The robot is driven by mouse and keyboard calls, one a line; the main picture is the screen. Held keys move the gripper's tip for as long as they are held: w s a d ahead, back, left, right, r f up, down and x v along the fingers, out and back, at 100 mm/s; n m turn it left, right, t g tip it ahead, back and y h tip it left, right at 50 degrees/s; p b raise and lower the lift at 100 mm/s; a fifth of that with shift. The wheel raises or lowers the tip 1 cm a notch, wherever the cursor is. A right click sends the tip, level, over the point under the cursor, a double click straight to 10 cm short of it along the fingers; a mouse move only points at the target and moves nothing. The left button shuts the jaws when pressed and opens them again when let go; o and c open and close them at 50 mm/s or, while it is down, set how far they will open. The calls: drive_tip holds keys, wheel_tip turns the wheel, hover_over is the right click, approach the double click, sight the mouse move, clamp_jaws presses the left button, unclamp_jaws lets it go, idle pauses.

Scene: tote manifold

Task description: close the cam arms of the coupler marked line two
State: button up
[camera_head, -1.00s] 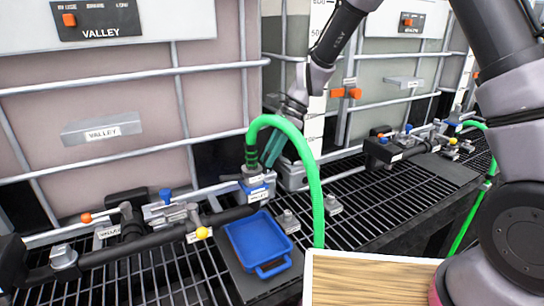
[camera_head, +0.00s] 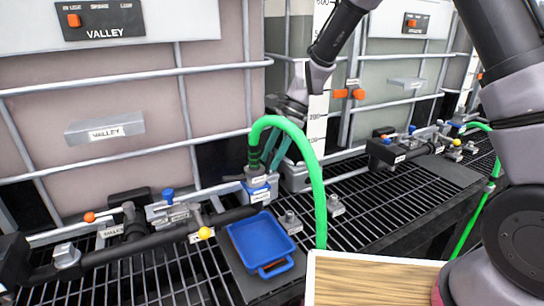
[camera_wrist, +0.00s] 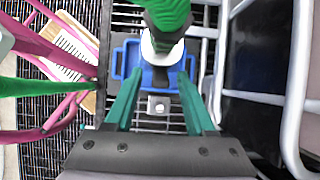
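A coupler (camera_head: 259,187) with a grey body and blue band sits at the end of the black manifold pipe, and a green hose (camera_head: 313,180) rises from it and arches over to the right. Its label is too small to read, so I cannot confirm it is line two, and its cam arms cannot be made out. My gripper (camera_head: 268,164) has two teal fingers just behind and right of the hose end, pointing down. In the wrist view my gripper (camera_wrist: 159,78) is open, its fingers either side of the hose end (camera_wrist: 166,18), with visible gaps.
A blue tray (camera_head: 262,240) lies on the grating below the coupler. Small grey fittings (camera_head: 290,222) stand right of it. A wooden-topped surface (camera_head: 370,280) is in front. Another manifold (camera_head: 400,148) with its own hose is at the right. Caged totes (camera_head: 110,95) stand behind.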

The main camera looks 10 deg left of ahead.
drive_tip(key=v, duration=1)
drive_tip(key=shift+w+d+r, duration=0.2)
drive_tip(key=shift+r, duration=0.1)
